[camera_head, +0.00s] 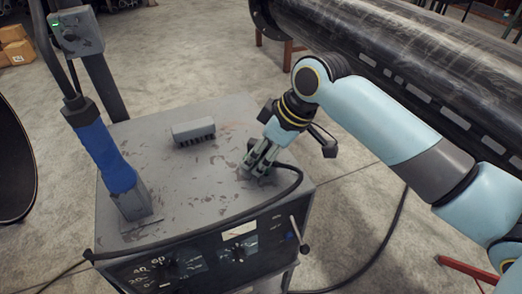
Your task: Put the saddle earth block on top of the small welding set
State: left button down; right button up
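The small welding set (215,215) is a grey, scuffed box with dials on its dark front. A small grey block with a notched lower edge (194,132), which looks like the saddle earth block, rests on its top towards the back. My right gripper (257,166) points down at the right part of the top, to the right of the block and apart from it. Its fingers look close to each other and no held object shows between them; whether they are shut is unclear. My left gripper is not in view.
A blue-handled tool (107,158) with a grey foot stands on the top's left side. A black cable (200,225) crosses the front edge, passing close to my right gripper. A large dark pipe (400,75) lies behind at the right. The top's middle is clear.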

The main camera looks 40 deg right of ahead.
jog(key=o, duration=0.3)
jog(key=shift+r, duration=0.15)
jog(key=v, duration=1.2)
jog(key=shift+p, duration=0.4)
jog(key=shift+d, duration=0.1)
